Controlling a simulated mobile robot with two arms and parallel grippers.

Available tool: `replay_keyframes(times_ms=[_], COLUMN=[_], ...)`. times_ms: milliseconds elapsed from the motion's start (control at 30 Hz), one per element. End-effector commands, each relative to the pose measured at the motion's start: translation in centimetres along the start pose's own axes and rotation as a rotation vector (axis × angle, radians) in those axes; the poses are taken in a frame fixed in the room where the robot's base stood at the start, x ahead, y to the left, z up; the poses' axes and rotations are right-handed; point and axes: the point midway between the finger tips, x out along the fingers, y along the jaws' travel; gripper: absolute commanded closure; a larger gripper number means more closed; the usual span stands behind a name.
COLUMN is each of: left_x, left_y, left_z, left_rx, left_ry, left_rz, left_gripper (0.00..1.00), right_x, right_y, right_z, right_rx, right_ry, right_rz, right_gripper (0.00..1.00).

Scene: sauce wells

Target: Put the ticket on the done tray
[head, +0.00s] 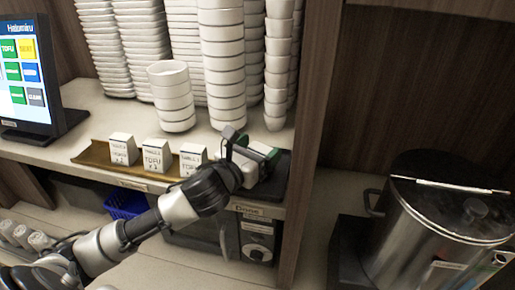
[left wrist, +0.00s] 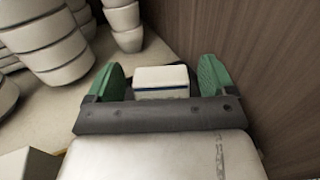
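A white block-shaped ticket (left wrist: 162,78) stands between the green finger pads of my left gripper (left wrist: 162,82) in the left wrist view, with a narrow gap on each side. In the head view my left gripper (head: 252,146) is over the dark done tray (head: 279,186) at the right end of the counter, above a "Done" label. The gripper hides most of the ticket there, and its base is hidden. Several more white tickets (head: 157,155) stand on a brown tray (head: 92,155) to the left. My right gripper is not in view.
Stacks of white bowls (head: 222,60) stand behind the trays. A wooden side panel (head: 315,120) rises just right of the done tray. A screen (head: 25,75) is at left, and a large metal pot (head: 440,220) at right.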

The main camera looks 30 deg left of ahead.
Motion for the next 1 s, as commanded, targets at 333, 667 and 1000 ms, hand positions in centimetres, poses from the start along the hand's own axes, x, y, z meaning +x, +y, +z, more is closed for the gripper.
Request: replay_keyframes(times_ms=[333,667,1000], left_x=[0.0,-7.1,-10.6], left_y=[0.0,0.0,0.0], left_z=[1.7,1.0,1.8], left_rx=[-0.001,0.002,-0.009], left_ry=[-0.002,0.006,0.001], left_rz=[0.000,0.000,0.001], left_gripper=[0.15,0.15,0.15], right_x=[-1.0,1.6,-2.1], right_y=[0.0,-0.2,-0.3], right_z=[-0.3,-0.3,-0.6], right_rx=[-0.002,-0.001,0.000], right_ry=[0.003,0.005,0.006], right_rz=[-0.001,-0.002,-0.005], right_gripper=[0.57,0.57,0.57])
